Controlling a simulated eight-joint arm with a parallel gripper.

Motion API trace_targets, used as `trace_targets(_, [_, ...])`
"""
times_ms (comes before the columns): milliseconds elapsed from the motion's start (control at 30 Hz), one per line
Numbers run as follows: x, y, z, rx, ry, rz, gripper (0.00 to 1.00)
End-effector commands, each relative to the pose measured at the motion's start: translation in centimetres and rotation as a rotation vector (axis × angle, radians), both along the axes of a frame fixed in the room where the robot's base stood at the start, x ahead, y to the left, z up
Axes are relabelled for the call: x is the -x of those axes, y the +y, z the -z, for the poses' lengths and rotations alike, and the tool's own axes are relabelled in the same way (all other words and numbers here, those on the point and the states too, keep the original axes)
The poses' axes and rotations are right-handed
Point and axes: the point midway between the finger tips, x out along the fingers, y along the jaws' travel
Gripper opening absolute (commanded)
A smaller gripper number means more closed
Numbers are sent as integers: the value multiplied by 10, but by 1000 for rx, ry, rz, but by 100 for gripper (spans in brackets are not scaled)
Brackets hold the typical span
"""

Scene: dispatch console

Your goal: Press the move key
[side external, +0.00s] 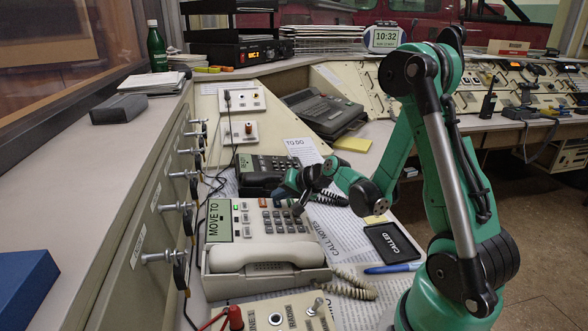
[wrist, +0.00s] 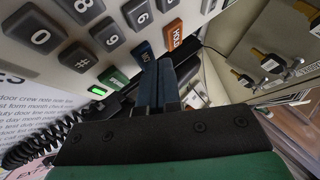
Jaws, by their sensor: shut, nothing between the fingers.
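The beige desk phone (side external: 222,284) lies on the console with its handset in front of the keypad. Its green display (side external: 219,221) reads "MOVE TO". In the wrist view, my gripper (wrist: 160,66) is shut and empty, its blue-grey fingertips right by a blue key (wrist: 143,50). That key's label is too small to read. Whether the tips touch it, I cannot tell. Beside it are an orange HOLD key (wrist: 173,34) and a green key (wrist: 114,78). In the side view, my gripper (side external: 298,208) hangs over the keypad's right part, hiding some keys.
A second dark phone (side external: 258,174) stands just behind, close to my wrist. A coiled cord (side external: 352,286), a blue pen (side external: 392,268) and a black CALLED pad (side external: 391,243) lie to the right. A red plug (side external: 235,317) stands in front. Metal plugs line the left panel.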

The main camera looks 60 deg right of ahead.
Motion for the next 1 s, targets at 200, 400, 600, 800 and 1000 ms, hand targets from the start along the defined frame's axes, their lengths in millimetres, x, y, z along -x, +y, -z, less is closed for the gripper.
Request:
trace_targets(200, [2, -1, -11, -1, 0, 1, 0])
trace_targets(400, [2, -2, -12, -1, 0, 1, 0])
trace_targets(600, [2, -2, -15, -1, 0, 1, 0])
trace_targets(800, [4, -4, -33, -1, 0, 1, 0])
trace_targets(1000, [6, -6, -52, 0, 1, 0, 0])
